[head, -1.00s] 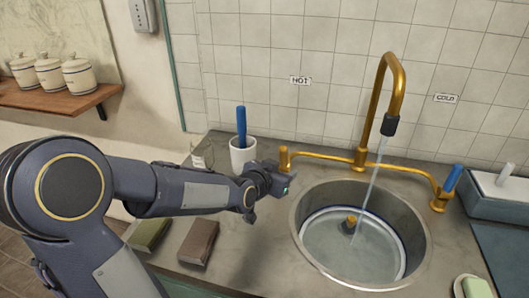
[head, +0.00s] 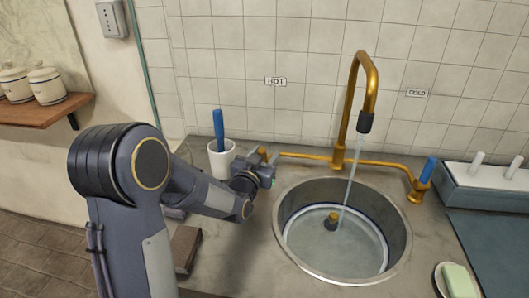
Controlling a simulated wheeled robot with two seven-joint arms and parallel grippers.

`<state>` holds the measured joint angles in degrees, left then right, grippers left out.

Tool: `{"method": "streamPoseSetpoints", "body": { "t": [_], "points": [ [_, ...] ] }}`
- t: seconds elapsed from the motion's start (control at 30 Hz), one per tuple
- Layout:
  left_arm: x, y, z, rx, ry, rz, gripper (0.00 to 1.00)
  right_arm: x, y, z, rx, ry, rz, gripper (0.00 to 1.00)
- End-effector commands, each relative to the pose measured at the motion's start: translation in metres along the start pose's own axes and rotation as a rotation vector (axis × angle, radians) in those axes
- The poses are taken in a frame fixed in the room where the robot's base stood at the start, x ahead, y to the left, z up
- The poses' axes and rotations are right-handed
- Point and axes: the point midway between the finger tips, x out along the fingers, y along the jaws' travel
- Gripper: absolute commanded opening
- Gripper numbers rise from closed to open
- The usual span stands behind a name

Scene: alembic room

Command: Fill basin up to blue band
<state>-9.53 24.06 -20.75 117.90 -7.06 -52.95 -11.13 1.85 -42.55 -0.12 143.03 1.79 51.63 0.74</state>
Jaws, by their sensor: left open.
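The round metal basin (head: 294,205) is set in the counter, with a dark blue band (head: 384,238) around its inside wall. Clear water (head: 350,256) lies inside the band's ring; its exact level against the band is hard to tell. A brass plug-like piece (head: 332,221) shows in the water. The brass faucet (head: 370,78) pours a thin stream (head: 347,190) into the basin. Its cold side has a blue handle (head: 429,169). My left gripper (head: 266,163) is open at the hot-side end of the brass pipe, partly hiding it; contact is unclear. My right gripper is out of view.
A white cup (head: 220,160) holding a blue-handled item (head: 218,130) stands close behind my left gripper. A brown block (head: 186,248) lies under my left arm. A soap dish (head: 456,281) sits front right, and a grey-blue rack (head: 490,185) stands at the right. Signs mark HOT (head: 275,82) and COLD (head: 417,93).

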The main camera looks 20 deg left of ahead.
Motion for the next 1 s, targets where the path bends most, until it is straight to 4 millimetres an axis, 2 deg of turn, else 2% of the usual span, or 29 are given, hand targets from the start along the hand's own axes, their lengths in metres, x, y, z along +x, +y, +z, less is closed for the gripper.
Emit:
{"method": "streamPoseSetpoints", "body": {
  "t": [0.1, 0.37, 0.7, 1.0],
  "points": [
    [0.0068, -0.0002, 0.0, 0.0, 0.0, 0.0, 0.44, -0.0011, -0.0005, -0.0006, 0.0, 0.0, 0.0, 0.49],
    [0.0079, -0.0002, 0.0002, -0.001, 0.0, 0.0, 0.44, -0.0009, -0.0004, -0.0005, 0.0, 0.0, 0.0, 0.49],
    [0.0077, -0.0001, 0.0, -0.001, 0.0, 0.0, 0.0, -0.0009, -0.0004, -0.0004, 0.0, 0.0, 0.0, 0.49],
    [0.0103, -0.0012, -0.004, -0.007, -0.032, 0.001, 0.0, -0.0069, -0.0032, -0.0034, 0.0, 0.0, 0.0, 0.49]
  ]
}}
